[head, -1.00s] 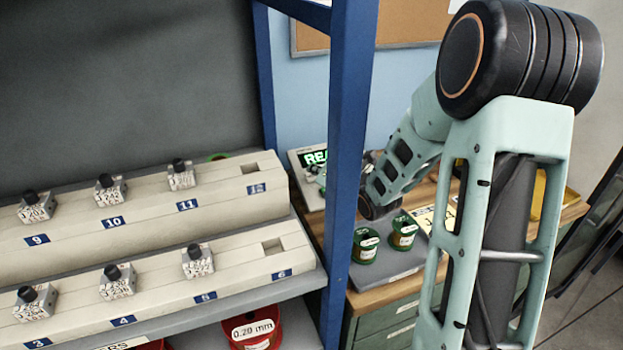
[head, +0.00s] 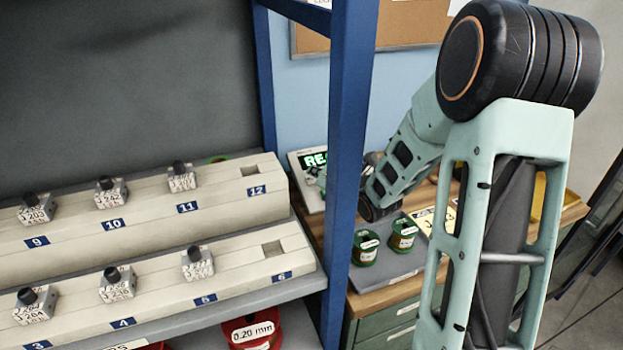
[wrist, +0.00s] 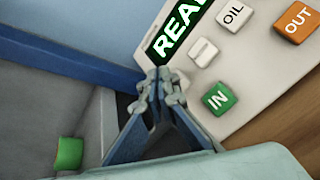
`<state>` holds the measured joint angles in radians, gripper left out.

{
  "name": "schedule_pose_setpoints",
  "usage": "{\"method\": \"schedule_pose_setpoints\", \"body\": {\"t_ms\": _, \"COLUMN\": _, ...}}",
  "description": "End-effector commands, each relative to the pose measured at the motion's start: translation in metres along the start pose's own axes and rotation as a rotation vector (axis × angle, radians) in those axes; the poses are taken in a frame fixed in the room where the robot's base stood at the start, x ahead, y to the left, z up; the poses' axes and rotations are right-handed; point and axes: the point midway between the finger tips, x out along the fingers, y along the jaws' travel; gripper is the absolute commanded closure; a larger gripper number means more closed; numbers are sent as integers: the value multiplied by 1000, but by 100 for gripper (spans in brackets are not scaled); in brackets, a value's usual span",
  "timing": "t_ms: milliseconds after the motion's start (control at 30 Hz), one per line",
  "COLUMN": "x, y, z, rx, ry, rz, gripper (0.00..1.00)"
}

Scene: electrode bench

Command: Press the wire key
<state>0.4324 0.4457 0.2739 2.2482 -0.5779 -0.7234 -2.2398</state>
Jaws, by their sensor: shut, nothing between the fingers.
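A pale control unit (wrist: 258,75) with a lit green display fills the right of the wrist view. Its display (wrist: 180,30) shows letters starting "REA". Its keys are a green IN key (wrist: 218,98), an orange OUT key (wrist: 296,22), a pale OIL key (wrist: 233,15) and a pale key (wrist: 204,52) whose label I cannot read. I cannot tell which is the wire key. My gripper (wrist: 161,76) is shut and empty, its tips near the unit's left edge, left of the unreadable key. Contact cannot be told. The unit also shows in the head view (head: 309,193), partly behind a post.
A blue shelf post (head: 350,130) stands in front of the bench. Shelves on the left hold numbered pale racks (head: 150,225) with small blocks. Green spools (head: 365,247) stand on a grey tray right of the post. A red spool (head: 250,333) sits below the racks.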

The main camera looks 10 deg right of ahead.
Motion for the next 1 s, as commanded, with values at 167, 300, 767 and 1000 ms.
{"method": "schedule_pose_setpoints", "body": {"t_ms": 167, "x": 0, "y": 0, "z": 0, "rx": 0, "ry": 0, "rz": 0, "gripper": 100}}
{"method": "schedule_pose_setpoints", "body": {"t_ms": 300, "x": 1, "y": -1, "z": -1, "rx": 0, "ry": 0, "rz": 0, "gripper": 100}}
{"method": "schedule_pose_setpoints", "body": {"t_ms": 767, "x": 6, "y": -4, "z": -4, "rx": 0, "ry": -1, "rz": 0, "gripper": 100}}
{"method": "schedule_pose_setpoints", "body": {"t_ms": 1000, "x": 6, "y": -4, "z": -4, "rx": 0, "ry": 0, "rz": 0, "gripper": 100}}
